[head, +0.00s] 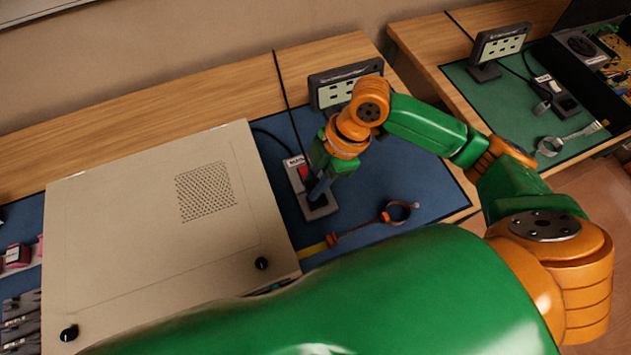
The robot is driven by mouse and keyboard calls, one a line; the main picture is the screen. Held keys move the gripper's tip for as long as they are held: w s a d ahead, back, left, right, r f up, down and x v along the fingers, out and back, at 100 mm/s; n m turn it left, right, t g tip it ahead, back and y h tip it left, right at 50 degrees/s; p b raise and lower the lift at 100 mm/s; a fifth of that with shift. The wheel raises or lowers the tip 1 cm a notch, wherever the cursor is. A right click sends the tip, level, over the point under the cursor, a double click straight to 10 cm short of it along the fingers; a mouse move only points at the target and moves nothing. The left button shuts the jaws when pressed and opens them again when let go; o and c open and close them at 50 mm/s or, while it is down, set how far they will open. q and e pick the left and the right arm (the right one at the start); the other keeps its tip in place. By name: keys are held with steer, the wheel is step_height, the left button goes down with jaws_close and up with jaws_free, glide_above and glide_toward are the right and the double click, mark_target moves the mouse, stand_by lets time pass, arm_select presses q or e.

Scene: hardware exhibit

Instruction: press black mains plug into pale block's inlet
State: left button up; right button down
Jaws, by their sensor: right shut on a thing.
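My right gripper (320,182) points down over this block and is shut on the black mains plug, which is mostly hidden by the fingers. The inlet is also hidden, so I cannot tell whether plug and inlet touch. My left gripper is not in view.
The large beige case (120,215) stands close left of the block. A small display (335,92) stands behind my gripper. An orange-tagged loop (397,212) lies on the blue mat (420,180) at right. A second bench has a green mat (515,120).

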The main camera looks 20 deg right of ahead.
steer(key=shift+s+d+f+b, duration=0.1)
steer(key=shift+d+f+b, duration=0.2)
steer(key=shift+f+b, duration=0.2)
steer(key=shift+d+f+b, duration=0.3)
steer(key=shift+f+b, duration=0.1)
steer(key=shift+f, duration=0.1)
steer(key=shift+d+f+b, duration=0.1)
steer(key=shift+f+b, duration=0.2)
steer(key=shift+a+r, duration=0.15)
steer(key=shift+a, duration=0.2)
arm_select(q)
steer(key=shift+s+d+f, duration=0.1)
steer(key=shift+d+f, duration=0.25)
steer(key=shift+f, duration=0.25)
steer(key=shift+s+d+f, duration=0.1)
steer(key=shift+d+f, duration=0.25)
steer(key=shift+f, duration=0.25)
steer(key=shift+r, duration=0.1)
arm_select(e)
steer(key=shift+d, duration=0.1)
steer(key=shift+p, duration=0.35)
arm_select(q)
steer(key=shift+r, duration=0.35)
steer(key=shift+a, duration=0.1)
